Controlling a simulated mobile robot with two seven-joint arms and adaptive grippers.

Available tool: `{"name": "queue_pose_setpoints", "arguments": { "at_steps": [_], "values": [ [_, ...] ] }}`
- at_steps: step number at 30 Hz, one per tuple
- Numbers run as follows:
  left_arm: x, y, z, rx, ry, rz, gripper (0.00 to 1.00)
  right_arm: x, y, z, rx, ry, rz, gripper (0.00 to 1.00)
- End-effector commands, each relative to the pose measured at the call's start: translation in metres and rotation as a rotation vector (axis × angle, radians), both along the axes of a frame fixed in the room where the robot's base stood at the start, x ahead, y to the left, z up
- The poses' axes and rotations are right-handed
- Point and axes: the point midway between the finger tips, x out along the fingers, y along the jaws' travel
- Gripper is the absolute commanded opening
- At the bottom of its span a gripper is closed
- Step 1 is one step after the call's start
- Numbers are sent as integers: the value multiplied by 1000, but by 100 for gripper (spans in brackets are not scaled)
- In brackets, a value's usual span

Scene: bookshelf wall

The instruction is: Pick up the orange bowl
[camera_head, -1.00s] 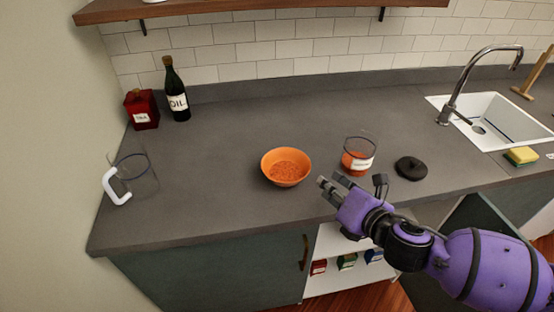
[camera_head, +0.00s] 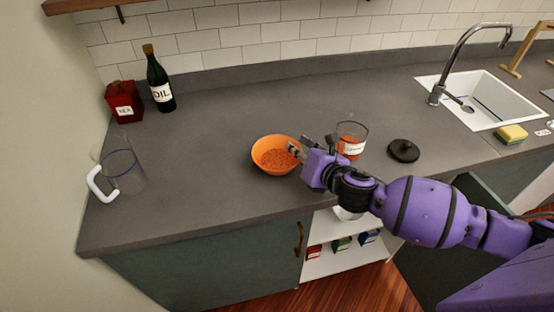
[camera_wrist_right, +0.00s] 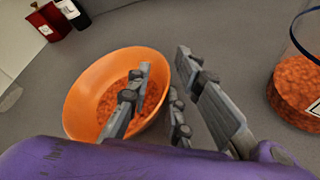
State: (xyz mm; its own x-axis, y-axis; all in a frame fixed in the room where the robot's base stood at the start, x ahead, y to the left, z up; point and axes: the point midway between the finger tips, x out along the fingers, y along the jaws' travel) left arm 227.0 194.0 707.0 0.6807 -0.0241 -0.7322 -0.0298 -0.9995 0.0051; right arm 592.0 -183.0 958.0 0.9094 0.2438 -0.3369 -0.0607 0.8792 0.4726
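The orange bowl (camera_head: 270,160) stands upright on the grey counter and holds small orange-red bits. My right gripper (camera_head: 297,148) is at the bowl's right rim. In the right wrist view my right gripper (camera_wrist_right: 160,75) is open, with one finger over the inside of the bowl (camera_wrist_right: 85,85) and the other outside its right wall. The rim lies between the fingers, and I see no grip on it. My left gripper is in neither view.
A glass jar (camera_head: 351,140) with orange contents stands right of the gripper, and a black lid (camera_head: 403,150) lies beyond it. A glass mug (camera_head: 120,175), a red tin (camera_head: 124,102) and an oil bottle (camera_head: 159,80) stand at the left. The sink (camera_head: 485,100) is at the right.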

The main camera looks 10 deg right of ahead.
Motion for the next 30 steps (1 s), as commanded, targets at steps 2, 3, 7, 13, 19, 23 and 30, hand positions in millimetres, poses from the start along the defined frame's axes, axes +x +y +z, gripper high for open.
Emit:
{"name": "queue_pose_setpoints", "arguments": {
  "at_steps": [2, 3, 7, 13, 19, 23, 30],
  "values": [
    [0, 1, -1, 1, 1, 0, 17, 7, 2, -3, 0, 0, 0, 20],
    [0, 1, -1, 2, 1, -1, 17, 9, 3, -4, 0, 0, 0, 20],
    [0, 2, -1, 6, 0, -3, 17, 10, 3, -4, -1, 1, 0, 20],
    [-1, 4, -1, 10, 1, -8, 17, 10, 3, -4, -1, 0, 0, 8],
    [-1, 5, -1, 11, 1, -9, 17, 10, 3, -4, 0, 0, 0, 0],
    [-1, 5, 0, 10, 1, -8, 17, 10, 3, -2, 1, -3, 1, 0],
    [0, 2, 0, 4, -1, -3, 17, 10, 3, -1, 1, -3, 0, 0]
  ]
}}
